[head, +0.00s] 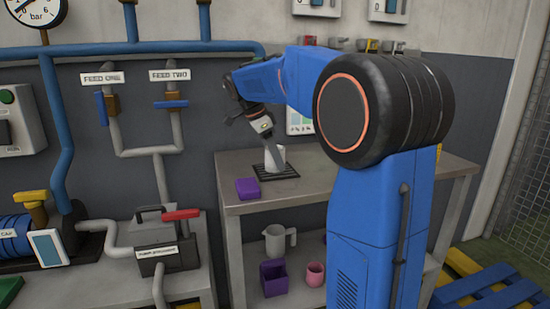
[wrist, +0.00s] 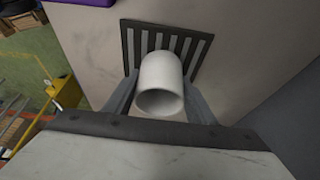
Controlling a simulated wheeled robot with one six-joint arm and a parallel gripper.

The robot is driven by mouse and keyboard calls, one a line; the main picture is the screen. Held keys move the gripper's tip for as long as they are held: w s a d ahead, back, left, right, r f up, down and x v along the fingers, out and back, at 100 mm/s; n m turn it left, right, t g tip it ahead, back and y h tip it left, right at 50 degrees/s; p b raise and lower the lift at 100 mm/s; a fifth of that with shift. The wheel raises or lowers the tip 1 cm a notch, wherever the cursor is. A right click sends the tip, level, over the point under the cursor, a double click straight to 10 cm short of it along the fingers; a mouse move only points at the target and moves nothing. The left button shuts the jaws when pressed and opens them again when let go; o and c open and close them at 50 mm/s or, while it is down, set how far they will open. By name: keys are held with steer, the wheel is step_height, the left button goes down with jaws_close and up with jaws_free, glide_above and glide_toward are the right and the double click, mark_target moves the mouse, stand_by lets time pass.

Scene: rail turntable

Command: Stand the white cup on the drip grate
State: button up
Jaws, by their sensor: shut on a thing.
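The white cup (head: 275,157) is at the dark drip grate (head: 262,172) on the bench top in the head view. In the wrist view the cup (wrist: 162,84) shows its round opening toward the camera, with the slotted grate (wrist: 204,48) behind it. My gripper (wrist: 160,100) has a grey finger on each side of the cup and is shut on it. In the head view my gripper (head: 270,146) comes down on the cup from above. I cannot tell whether the cup's base touches the grate.
A purple block (head: 248,188) lies on the bench (head: 312,190) left of the grate. A grey jug (head: 279,240), a purple container (head: 274,278) and a pink cup (head: 315,274) stand on the shelf below. Pipes and a wall are behind.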

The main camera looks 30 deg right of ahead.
steer(key=shift+f, duration=0.1)
steer(key=o, duration=1)
steer(key=v, duration=1.2)
